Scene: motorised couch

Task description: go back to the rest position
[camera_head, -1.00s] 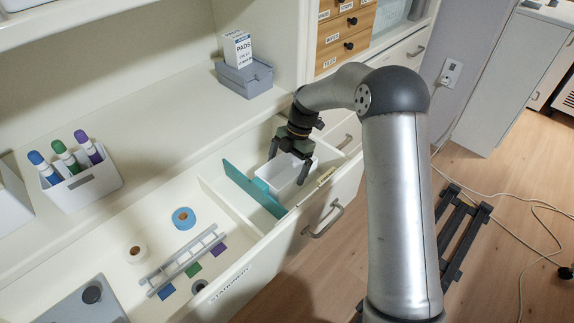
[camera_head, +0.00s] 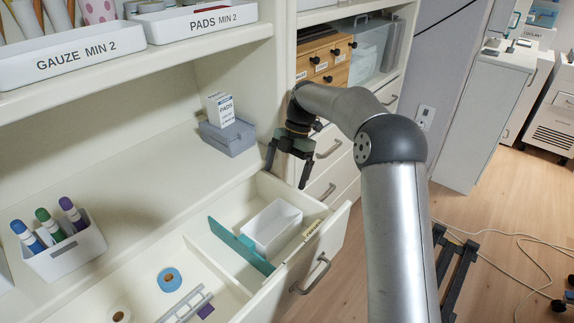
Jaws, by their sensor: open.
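My gripper (camera_head: 287,171) hangs at the end of my arm in the head view, above the far corner of the open drawer (camera_head: 335,232). Its two dark fingers point down and stand apart, with nothing between them. The white bin (camera_head: 272,226) sits in the drawer's right compartment, below and apart from the gripper. A teal divider (camera_head: 240,246) stands along the bin's left side.
A PADS box (camera_head: 221,110) stands in a grey tray (camera_head: 228,137) on the counter, left of my gripper. A wooden drawer unit (camera_head: 325,58) is behind. A marker holder (camera_head: 66,252) stands at left. Shelf trays (camera_head: 200,22) are above. Floor at right is mostly open.

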